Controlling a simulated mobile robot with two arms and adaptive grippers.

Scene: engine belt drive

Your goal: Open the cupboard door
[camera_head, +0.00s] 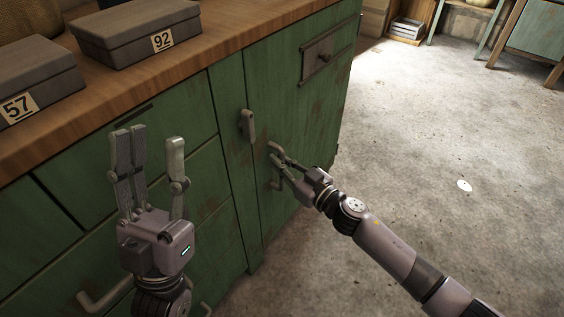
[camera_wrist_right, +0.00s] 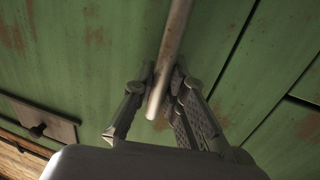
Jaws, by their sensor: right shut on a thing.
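The green cupboard door (camera_head: 287,95) is at the right end of the worn wooden-topped cabinet and looks closed, flush with the front. My right gripper (camera_head: 276,162) is at the door's bar handle, with its fingers on either side of it. In the right wrist view the metal handle (camera_wrist_right: 173,55) runs between the fingertips of my right gripper (camera_wrist_right: 163,78), which is shut on it. The fingers hide part of the handle. My left gripper (camera_head: 150,143) points up in front of the drawers, with its fingers apart and nothing between them.
A small latch (camera_head: 247,125) sits left of the door. Grey boxes marked 92 (camera_head: 135,32) and 57 (camera_head: 38,80) stand on the wooden top (camera_head: 200,62). The concrete floor (camera_head: 420,150) right of the cabinet is mostly clear, with a small white disc (camera_head: 464,186).

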